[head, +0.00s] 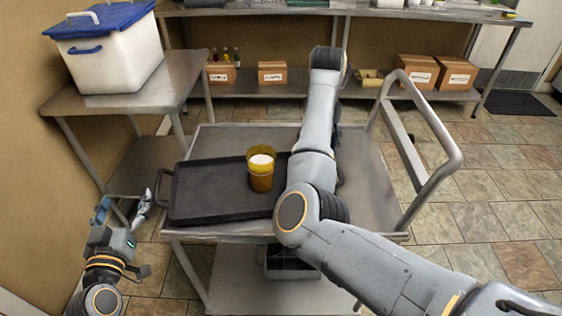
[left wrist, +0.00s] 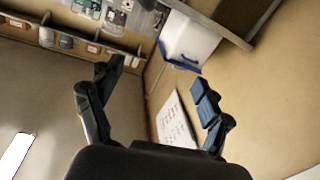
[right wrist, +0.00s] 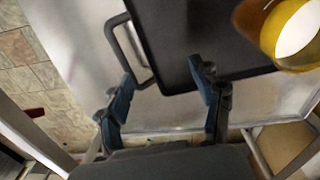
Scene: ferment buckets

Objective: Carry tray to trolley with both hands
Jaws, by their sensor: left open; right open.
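The black tray (head: 205,192) lies on the top shelf of the grey trolley (head: 232,137), near its left front edge. A yellow cup (head: 261,178) with white contents stands upright on it; my right arm hides the tray's right end. The tray's left handle (head: 160,187) sticks out at the trolley's left edge. My left gripper (head: 121,208) is open and empty, left of and apart from that handle; its fingers also show in the left wrist view (left wrist: 155,84). My right gripper (right wrist: 165,90) is open beside a tray handle (right wrist: 147,65) and not closed on it.
A side table (head: 75,98) at the left holds a white bin (head: 110,62) with a blue lid. A long bench (head: 400,13) stands behind, with boxes (head: 417,73) on its lower shelf. The trolley's push handle (head: 437,135) rises at the right. Tiled floor is clear at right.

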